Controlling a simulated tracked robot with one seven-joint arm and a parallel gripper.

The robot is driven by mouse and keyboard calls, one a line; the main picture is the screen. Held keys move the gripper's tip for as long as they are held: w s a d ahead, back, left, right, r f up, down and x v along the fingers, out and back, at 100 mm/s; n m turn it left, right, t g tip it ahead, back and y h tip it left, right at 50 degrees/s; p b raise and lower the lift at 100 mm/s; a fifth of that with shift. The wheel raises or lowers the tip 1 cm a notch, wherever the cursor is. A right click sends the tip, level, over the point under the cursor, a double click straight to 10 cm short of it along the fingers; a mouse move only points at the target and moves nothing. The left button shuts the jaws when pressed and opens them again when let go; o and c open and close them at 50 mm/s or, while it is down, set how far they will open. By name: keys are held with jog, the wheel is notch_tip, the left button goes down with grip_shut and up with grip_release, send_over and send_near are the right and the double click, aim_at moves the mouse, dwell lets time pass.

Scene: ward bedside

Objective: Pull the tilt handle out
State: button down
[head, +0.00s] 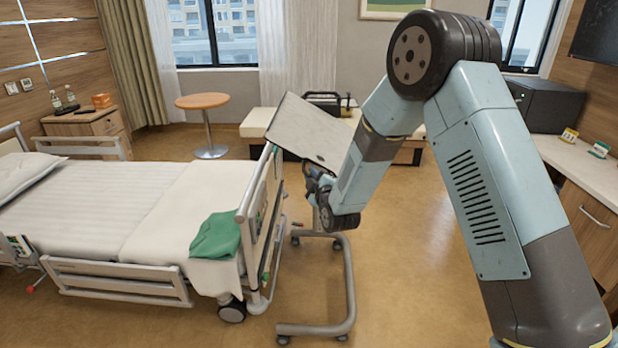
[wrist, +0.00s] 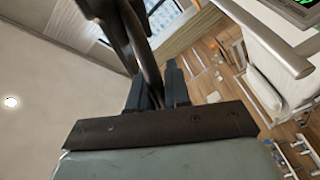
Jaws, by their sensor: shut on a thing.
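An overbed table stands at the foot of the bed, its grey top (head: 312,128) tilted steeply in the head view. Its wheeled base (head: 310,329) is on the floor. My gripper (head: 316,184) is beneath the low edge of the tilted top. In the wrist view my gripper (wrist: 158,82) has its two dark fingers on either side of a dark bar, which looks like the tilt handle (wrist: 148,60). It is shut on this bar. In the head view the handle is hidden by my wrist and the table top.
The bed (head: 110,205) with a green cloth (head: 217,236) is close on the left of the table. A bench (head: 263,122) stands behind it. A round side table (head: 203,102) is near the window. A counter (head: 575,160) runs along the right. Floor between is clear.

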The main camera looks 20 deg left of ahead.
jog(key=shift+s+f, duration=0.1)
jog(key=shift+s, duration=0.1)
jog(key=shift+s+d+f, duration=0.1)
jog(key=shift+s+d, duration=0.05)
jog(key=shift+s, duration=0.5)
jog(key=shift+s+d+f, duration=0.1)
jog(key=shift+s+d, duration=0.05)
jog(key=shift+s, duration=0.5)
jog(key=c, duration=1.2)
grip_release()
jog(key=shift+r, duration=0.15)
jog(key=v, duration=1.3)
jog(key=shift+s+d, duration=0.25)
jog(key=shift+s, duration=0.05)
